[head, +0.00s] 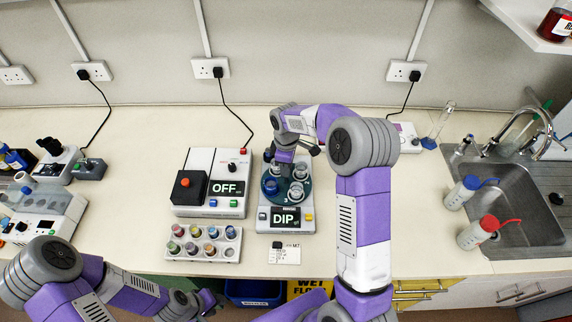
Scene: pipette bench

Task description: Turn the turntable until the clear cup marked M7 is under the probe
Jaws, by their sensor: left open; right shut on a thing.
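The turntable (271,197) is a dark blue-green disc on a white base unit (300,228) whose display reads DIP. Several clear cups stand on it, including one at the right (300,170) and one at the front (296,190). Their marks are too small to read. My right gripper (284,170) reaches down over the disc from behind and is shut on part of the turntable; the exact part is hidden. I cannot make out the probe clearly among the gripper and arm. My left gripper (204,300) is open, low at the bottom edge, away from the turntable.
Left of the turntable stands a white unit (203,160) with a display reading OFF. A sink (500,200) and wash bottles are at the right.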

